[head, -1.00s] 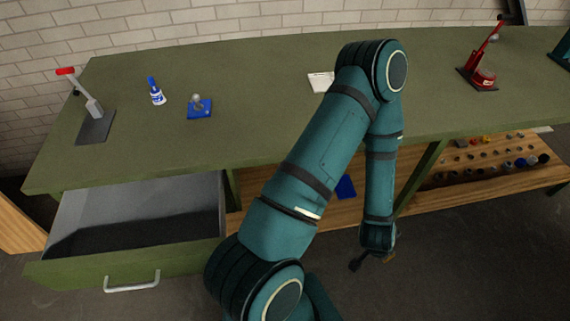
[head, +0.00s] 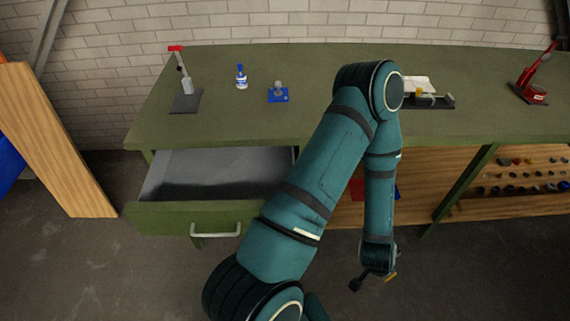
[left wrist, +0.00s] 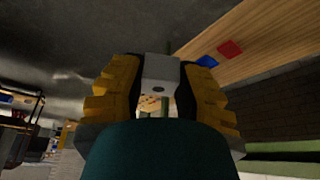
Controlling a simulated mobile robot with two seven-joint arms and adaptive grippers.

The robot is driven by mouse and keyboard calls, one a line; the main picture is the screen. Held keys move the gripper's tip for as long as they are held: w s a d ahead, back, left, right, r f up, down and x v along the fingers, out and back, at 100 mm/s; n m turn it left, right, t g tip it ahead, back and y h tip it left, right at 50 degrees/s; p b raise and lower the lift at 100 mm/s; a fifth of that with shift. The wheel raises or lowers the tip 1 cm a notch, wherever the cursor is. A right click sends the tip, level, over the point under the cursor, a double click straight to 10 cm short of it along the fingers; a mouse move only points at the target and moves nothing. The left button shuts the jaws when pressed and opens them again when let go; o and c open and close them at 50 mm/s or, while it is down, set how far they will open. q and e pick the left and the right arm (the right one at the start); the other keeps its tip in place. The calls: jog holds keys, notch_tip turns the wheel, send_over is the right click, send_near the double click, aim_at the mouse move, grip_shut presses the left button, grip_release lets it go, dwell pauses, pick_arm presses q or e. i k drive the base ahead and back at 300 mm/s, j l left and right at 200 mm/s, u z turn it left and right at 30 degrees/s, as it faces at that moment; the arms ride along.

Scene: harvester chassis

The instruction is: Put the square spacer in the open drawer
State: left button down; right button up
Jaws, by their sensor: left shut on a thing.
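The square spacer (left wrist: 160,72) appears as a pale grey block with a small hole in the left wrist view, between the yellow fingers of my left gripper (left wrist: 160,85). The gripper is shut on it. In the head view my left gripper (head: 373,278) hangs low in front of the bench, right of the drawer; the spacer cannot be made out there. The open drawer (head: 185,216) is pulled out under the bench's left part, with a green front and grey inside. Its visible inside looks empty; my arm covers its right end. My right gripper is out of view.
A wooden panel (head: 55,140) stands at left. Floor before the drawer is clear.

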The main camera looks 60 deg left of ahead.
aim_at(254, 197)
jog(key=k+j+u, duration=0.15)
jog(key=k, duration=0.2)
jog(key=k+j+u, duration=0.15)
jog(key=k+j, duration=0.35)
jog(key=k+j+u, duration=0.15)
jog(key=k+j, duration=0.15)
jog(key=j, duration=0.15)
